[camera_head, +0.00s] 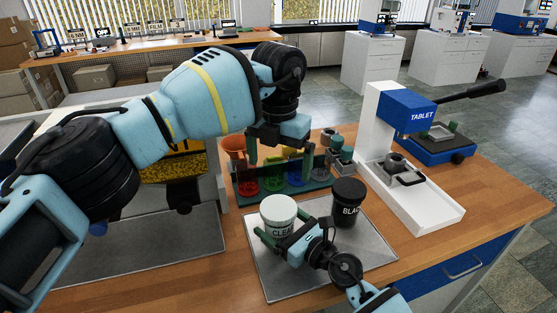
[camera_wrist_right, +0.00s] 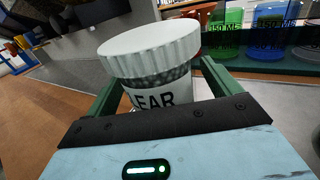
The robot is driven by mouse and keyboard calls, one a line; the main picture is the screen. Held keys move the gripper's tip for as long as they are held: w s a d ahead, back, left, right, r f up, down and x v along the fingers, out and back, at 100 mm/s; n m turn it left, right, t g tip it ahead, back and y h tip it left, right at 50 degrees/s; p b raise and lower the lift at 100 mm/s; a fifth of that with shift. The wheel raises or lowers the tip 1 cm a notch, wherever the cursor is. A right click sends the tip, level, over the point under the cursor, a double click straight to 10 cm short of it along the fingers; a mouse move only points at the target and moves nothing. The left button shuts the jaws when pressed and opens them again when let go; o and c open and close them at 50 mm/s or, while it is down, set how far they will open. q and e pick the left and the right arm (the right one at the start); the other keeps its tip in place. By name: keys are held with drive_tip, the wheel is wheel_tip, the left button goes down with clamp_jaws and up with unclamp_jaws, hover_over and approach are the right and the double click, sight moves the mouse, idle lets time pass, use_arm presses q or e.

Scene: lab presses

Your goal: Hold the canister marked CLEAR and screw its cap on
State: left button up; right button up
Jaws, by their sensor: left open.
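The white CLEAR canister (camera_head: 279,231) stands upright on a grey mat (camera_head: 262,267); it also shows in the right wrist view (camera_wrist_right: 155,98). Its ribbed white cap (camera_wrist_right: 150,47) sits on top, with a dark band of thread visible beneath the cap's rim. My right gripper (camera_head: 288,232) has its green fingers on both sides of the canister body and is shut on it, below the cap. My left gripper (camera_head: 281,152) is open and empty, above and behind the canister, in front of the rack of coloured cups.
A black canister (camera_head: 348,203) stands close on the right. Behind are a green rack (camera_head: 284,194) with coloured cups and small grey weights or parts. A white and blue TABLET press (camera_head: 408,112) stands right. Bare wood (camera_head: 440,240) lies in front of it.

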sight(289, 230)
drive_tip(key=v, duration=0.6)
drive_tip(key=shift+s+d, duration=0.65)
drive_tip(key=shift+s, duration=0.05)
use_arm(q)
drive_tip(key=shift+r, duration=0.55)
drive_tip(key=shift+s, duration=0.1)
